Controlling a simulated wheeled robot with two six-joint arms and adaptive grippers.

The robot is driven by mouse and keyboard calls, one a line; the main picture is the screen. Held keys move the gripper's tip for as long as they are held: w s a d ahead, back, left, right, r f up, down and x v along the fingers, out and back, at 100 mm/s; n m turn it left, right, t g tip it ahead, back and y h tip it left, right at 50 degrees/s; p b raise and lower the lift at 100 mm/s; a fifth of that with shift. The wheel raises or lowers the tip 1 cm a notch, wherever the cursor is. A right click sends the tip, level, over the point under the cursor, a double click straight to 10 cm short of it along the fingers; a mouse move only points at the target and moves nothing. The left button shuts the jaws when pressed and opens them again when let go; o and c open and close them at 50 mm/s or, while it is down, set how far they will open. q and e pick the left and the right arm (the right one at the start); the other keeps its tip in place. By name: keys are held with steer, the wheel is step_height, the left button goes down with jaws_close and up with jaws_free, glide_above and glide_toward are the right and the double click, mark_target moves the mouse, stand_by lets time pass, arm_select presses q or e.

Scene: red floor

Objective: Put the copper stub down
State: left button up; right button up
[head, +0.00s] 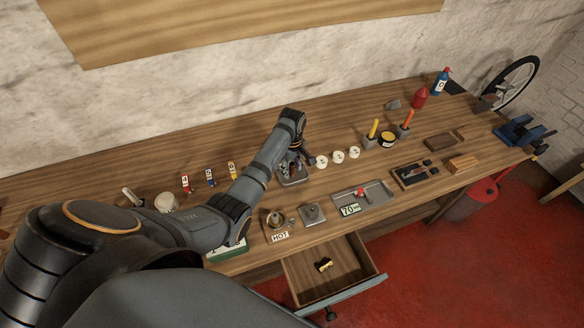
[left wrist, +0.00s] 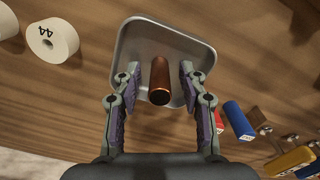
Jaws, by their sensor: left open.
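The copper stub (left wrist: 160,82) shows in the left wrist view. It lies in a shallow grey metal tray (left wrist: 140,30) with rounded corners. My left gripper (left wrist: 159,72) is open over the tray, with one finger on each side of the stub and a visible gap to each. In the head view, my left gripper (head: 302,158) is above the same small tray (head: 294,183) on the workbench. The stub is too small and too covered to make out in the head view. My right gripper is not in view.
White numbered rolls (head: 340,156) stand right of the tray. Small numbered coloured blocks (head: 210,176) stand left of it. A burner-like item with a HOT sign (head: 280,237) is in front. An open drawer (head: 300,283) juts out below the bench.

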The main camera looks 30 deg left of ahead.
mark_target(292, 164)
arm_select(q)
step_height(292, 164, up, 12)
steer(key=shift+r, duration=0.15)
stand_by(0.3)
stand_by(0.4)
